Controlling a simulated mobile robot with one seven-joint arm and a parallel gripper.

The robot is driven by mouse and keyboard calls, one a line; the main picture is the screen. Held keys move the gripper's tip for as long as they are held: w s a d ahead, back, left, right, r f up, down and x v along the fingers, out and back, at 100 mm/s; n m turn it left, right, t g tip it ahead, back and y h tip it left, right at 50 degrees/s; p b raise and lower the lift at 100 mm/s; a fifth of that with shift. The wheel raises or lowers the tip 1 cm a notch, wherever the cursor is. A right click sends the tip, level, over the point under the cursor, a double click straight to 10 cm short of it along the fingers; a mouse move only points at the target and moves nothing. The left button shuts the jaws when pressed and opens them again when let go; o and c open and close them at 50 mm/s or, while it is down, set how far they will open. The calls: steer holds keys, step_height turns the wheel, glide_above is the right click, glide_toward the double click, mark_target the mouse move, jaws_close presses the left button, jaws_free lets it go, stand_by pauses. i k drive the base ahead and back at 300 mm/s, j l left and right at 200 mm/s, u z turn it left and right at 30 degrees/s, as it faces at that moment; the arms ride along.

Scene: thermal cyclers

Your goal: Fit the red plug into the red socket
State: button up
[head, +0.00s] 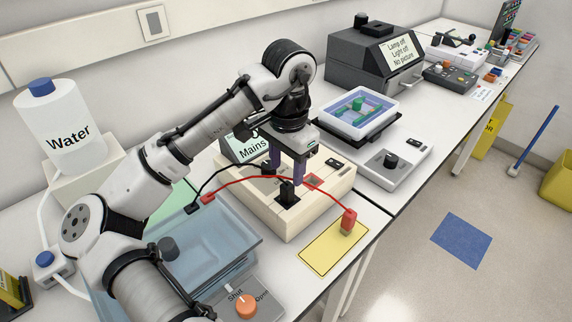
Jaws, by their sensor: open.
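The red plug (349,222) stands on the yellow mat (320,256) in front of the cream power unit (311,219). A red lead (248,180) arches from it to a red connector on the left. The red socket (314,182) is a red-rimmed square on the unit's top, just right of my gripper. My gripper (288,183) points down over the unit with its purple fingers apart. The red plug is apart from my gripper.
A blue-walled tank (215,235) and a control box with an orange knob (246,306) are at left. A white tray (358,106) and grey box (391,164) stand behind right. The bench edge runs close to the yellow mat.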

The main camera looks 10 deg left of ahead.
mark_target(238, 167)
steer(key=k+l, duration=0.1)
steer(key=k, duration=0.4)
steer(key=k+l, duration=0.15)
steer(key=k, duration=0.35)
